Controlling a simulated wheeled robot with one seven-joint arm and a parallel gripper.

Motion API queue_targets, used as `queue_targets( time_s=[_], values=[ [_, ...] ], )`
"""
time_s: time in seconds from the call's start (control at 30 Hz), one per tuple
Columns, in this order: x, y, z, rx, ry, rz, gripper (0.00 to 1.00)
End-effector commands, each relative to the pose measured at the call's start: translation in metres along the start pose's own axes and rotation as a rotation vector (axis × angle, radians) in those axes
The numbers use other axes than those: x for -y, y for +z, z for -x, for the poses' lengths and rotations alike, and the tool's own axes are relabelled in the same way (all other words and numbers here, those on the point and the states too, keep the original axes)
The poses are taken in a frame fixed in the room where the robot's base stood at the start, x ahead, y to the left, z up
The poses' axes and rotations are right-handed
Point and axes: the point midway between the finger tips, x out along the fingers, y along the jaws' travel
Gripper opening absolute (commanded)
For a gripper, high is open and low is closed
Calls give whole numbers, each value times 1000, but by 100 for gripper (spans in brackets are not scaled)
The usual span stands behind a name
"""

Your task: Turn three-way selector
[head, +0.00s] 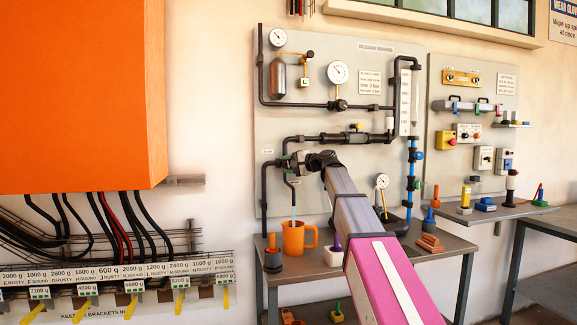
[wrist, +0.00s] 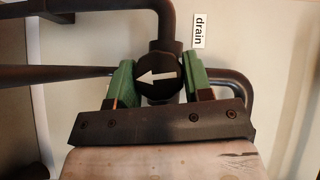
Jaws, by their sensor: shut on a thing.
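The three-way selector (wrist: 159,77) is a round black knob with a white arrow, set where dark pipes meet. In the wrist view its arrow points to the picture's left. My gripper (wrist: 160,80) has its green fingers on both sides of the knob and is shut on it. A label reading "drain" (wrist: 199,30), turned sideways, is beside the upper pipe. In the head view my gripper (head: 303,162) is at the lower left pipework of the grey panel (head: 350,50), and it hides the selector there.
An orange mug (head: 293,239) stands below the spout, with a pale blue stream above it. The table (head: 330,268) also bears a white block with a purple peg (head: 335,252) and brown blocks (head: 429,243). An orange cabinet (head: 80,95) fills the upper left.

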Motion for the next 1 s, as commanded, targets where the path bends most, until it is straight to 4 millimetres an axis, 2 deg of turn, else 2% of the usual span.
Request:
queue_targets(
  time_s=[0.33,0.87,0.9,0.97,1.0],
  values=[
    [-2,0,0,-1,-96,-97,22],
    [-1,0,0,-1,-113,-114,22],
    [-1,0,0,-1,-113,-114,52],
    [-1,0,0,0,-113,-113,70],
    [-1,0,0,0,-113,-113,70]
  ],
)
